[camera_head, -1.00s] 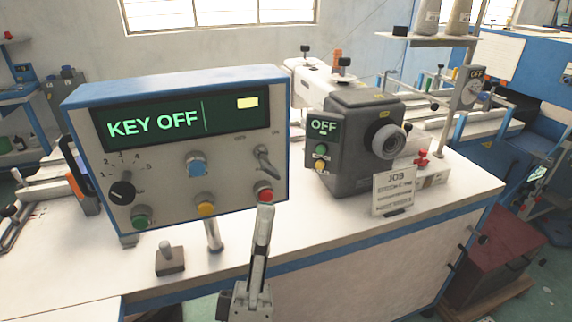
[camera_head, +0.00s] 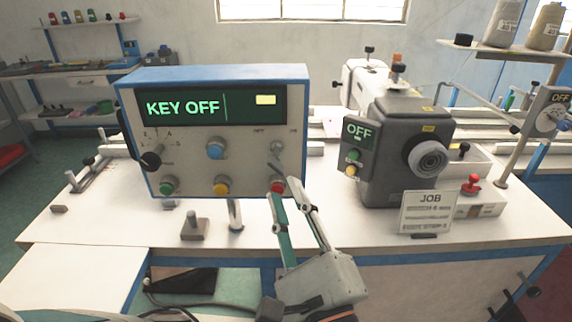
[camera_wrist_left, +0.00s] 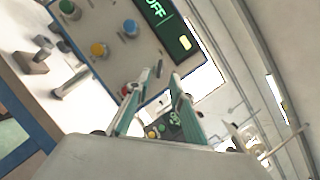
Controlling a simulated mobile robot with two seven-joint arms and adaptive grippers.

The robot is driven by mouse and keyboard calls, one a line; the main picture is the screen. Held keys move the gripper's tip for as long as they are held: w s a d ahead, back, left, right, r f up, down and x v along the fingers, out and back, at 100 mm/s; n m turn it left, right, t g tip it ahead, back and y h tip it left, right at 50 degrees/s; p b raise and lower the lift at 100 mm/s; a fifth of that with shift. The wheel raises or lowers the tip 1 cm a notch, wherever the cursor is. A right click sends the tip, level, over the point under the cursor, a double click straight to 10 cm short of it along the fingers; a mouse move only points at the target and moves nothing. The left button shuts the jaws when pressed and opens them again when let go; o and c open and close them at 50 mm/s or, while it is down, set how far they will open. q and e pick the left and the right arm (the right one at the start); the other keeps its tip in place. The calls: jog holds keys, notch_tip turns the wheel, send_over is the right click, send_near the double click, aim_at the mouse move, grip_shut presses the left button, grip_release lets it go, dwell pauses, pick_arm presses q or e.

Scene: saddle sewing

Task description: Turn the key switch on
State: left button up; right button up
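The control box (camera_head: 130,85) shows "KEY OFF" in green on its dark display (camera_head: 183,107). The key switch (camera_head: 277,148), a small metal lever under faint off and on marks, is on the right of its face. My left gripper (camera_head: 284,188) is open and empty, its fingertips just below the key switch by the red button (camera_head: 277,187). The near finger covers part of that button. In the left wrist view, the open fingers (camera_wrist_left: 157,80) point at the box, with the key switch (camera_wrist_left: 158,68) beyond the gap. Contact cannot be told. My right gripper is not in view.
The box also carries a black selector knob (camera_head: 151,160), a blue button (camera_head: 215,148), a yellow button (camera_head: 221,185) and a green button (camera_head: 167,186). A grey motor unit (camera_head: 395,150) reading "OFF" and a job card (camera_head: 426,212) stand right on the white table (camera_head: 350,232).

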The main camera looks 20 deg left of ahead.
aim_at(278, 171)
pick_arm(q)
jog(key=p+x, duration=0.1)
jog(key=x, duration=0.5)
jog(key=shift+w+p, duration=0.15)
jog(key=shift+p, duration=0.2)
jog(key=shift+w+a, duration=0.4)
jog(key=shift+w, duration=0.3)
jog(key=shift+c, duration=0.3)
grip_shut()
